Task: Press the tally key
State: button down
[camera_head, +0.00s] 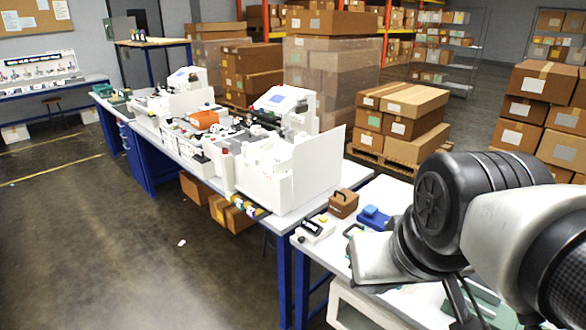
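No key can be surely identified as the tally key at this size. A small white device (315,229) with a dark face and a yellow spot sits at the left front edge of the near table. Beside it are a brown block with a handle (343,203) and a blue block (374,217). A large white machine (283,168) with a tilted screen (281,98) stands on the long bench; its keys are too small to read. My arm fills the right side, over the near table. A pale grey part (378,258) at its end shows, but no fingertips can be made out.
The near table (360,192) carries several small items and is partly hidden by my arm. More white machines stand along the blue-legged bench. Stacked cartons (404,122) stand behind on a pallet, with others at right (540,105). The floor at left is open.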

aim_at(322, 218)
jog(key=z, duration=0.55)
jog(key=i+j+z, duration=0.2)
jog(key=z, duration=0.15)
jog(key=i+j+z, duration=0.1)
jog(key=j+z, duration=0.2)
jog(key=i+j+z, duration=0.1)
jog(key=j+z, duration=0.25)
jog(key=i+j, duration=0.1)
jog(key=j, duration=0.35)
jog(key=i+j+z, duration=0.1)
jog(key=j, duration=0.35)
jog(key=i+j, duration=0.1)
jog(key=j, duration=0.35)
